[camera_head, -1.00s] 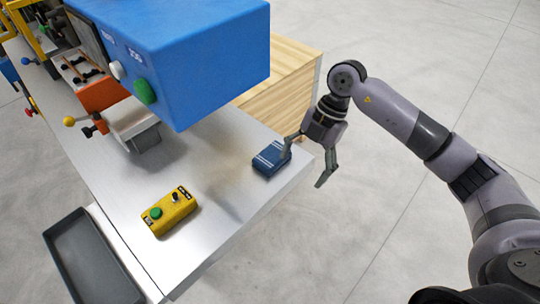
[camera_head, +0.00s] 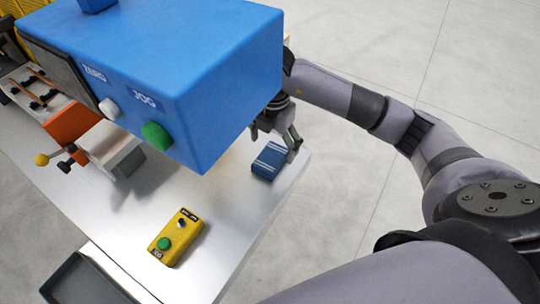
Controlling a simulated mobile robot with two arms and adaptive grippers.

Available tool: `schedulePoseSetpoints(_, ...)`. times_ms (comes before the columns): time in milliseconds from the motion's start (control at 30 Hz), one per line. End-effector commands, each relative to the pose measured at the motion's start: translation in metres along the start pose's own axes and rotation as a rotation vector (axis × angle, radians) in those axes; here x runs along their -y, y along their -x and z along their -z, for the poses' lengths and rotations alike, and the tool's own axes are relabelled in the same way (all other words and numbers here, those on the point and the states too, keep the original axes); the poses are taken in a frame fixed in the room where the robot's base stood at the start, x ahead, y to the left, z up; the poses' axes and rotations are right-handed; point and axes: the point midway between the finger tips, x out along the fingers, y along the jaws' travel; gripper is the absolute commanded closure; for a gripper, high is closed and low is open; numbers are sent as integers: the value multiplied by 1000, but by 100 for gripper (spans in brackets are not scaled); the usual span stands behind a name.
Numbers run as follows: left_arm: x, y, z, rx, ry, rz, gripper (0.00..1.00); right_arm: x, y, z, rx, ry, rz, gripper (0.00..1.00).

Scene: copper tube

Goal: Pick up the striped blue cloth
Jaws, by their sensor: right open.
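The striped blue cloth (camera_head: 269,161) lies folded on the metal table (camera_head: 225,205), near its right edge, with pale stripes across it. My right gripper (camera_head: 275,143) is open just behind the cloth's far side. One finger shows at the cloth's upper right corner. The other finger is partly hidden by the blue machine box, so I cannot tell whether either touches the cloth. My left gripper is not in view.
The blue machine box (camera_head: 215,75) with ZERO and JOG buttons overhangs close to my right gripper. A yellow control box (camera_head: 178,238) with a green button sits on the table. A grey tray (camera_head: 85,285) is at the lower left. The table's middle is clear.

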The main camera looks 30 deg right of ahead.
Motion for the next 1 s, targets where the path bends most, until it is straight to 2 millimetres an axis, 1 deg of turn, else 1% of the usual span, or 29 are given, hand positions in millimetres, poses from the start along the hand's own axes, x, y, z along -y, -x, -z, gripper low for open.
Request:
schedulePoseSetpoints(67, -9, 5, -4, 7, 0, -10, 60, 0, -6, 0, -2, 1, 1, 18)
schedulePoseSetpoints(167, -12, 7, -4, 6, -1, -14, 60, 0, -12, 0, -1, 1, 1, 18)
schedulePoseSetpoints(267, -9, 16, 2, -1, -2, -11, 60, -1, -20, 1, -3, 1, 3, 18)
schedulePoseSetpoints(400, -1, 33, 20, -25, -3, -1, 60, -3, -40, 0, -3, 0, 4, 18)
schedulePoseSetpoints(533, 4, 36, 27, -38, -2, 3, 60, -4, -58, 0, -3, 1, 2, 18)
schedulePoseSetpoints(633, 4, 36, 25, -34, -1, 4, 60, -5, -64, -1, 0, 1, -2, 18)
schedulePoseSetpoints(833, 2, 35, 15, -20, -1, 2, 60, -5, -65, -1, 0, 2, -2, 19)
schedulePoseSetpoints(1000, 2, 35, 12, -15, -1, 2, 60, -5, -64, -1, 0, 1, -2, 30)
